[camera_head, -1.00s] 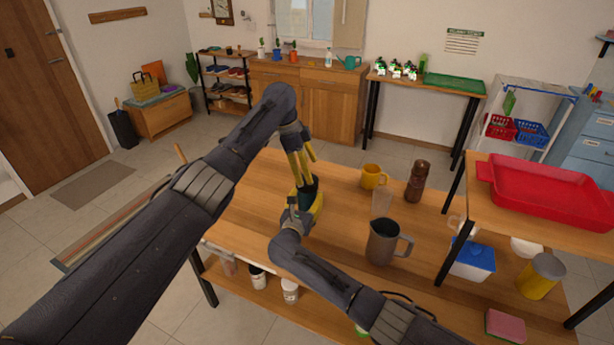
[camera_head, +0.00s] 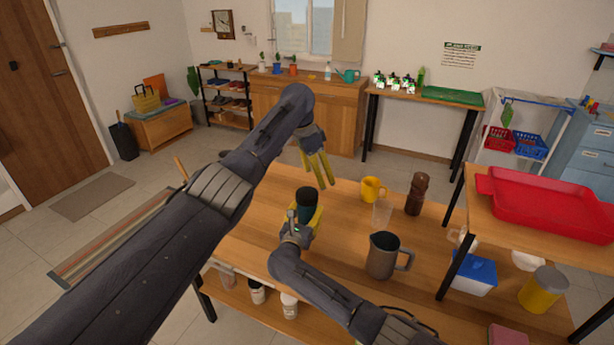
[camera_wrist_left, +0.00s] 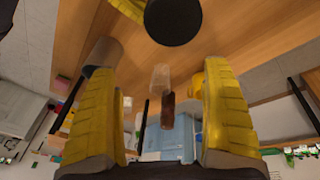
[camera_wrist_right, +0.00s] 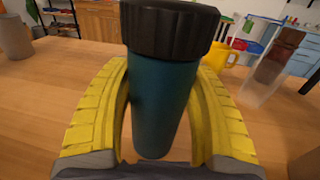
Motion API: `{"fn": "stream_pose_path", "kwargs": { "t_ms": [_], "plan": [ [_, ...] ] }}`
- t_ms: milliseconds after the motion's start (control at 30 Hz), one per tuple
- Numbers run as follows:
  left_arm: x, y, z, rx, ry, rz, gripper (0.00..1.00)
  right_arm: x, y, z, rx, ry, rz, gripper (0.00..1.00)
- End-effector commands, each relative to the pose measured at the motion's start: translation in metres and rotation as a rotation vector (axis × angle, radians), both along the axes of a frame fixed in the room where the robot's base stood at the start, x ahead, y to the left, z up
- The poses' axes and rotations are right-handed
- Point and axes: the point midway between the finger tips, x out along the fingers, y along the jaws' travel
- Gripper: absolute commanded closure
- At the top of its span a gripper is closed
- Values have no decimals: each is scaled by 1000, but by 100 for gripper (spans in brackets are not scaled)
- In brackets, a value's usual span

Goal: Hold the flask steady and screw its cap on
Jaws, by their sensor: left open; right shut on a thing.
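The flask is a teal cylinder (camera_wrist_right: 158,105) standing upright in the right wrist view. Its black ribbed cap (camera_wrist_right: 170,28) sits on top of it and looks level; how tight it is I cannot tell. The cap also shows in the head view (camera_head: 305,193) and, from above, as a dark disc in the left wrist view (camera_wrist_left: 172,20). My right gripper (camera_head: 306,222) is shut on the flask body, one yellow finger on each side. My left gripper (camera_head: 319,170) is open and empty, above and behind the flask, clear of the cap.
On the wooden table (camera_head: 265,245), a yellow mug (camera_head: 372,189), a clear glass (camera_head: 382,215) and a brown mill (camera_head: 417,194) stand right of the flask. A grey pitcher (camera_head: 382,255) stands nearer. A red tray (camera_head: 545,205) lies on a raised shelf at right.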

Motion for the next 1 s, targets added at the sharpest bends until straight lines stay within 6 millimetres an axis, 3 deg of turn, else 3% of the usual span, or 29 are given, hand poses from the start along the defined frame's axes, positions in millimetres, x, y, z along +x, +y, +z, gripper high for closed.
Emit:
{"fn": "stream_pose_path", "kwargs": {
  "t_ms": [1000],
  "plan": [
    [-1, 11, 1, 148, 279, 1506, 17, 0, 0, 0, 0, 1, 0, 100]
  ]
}}
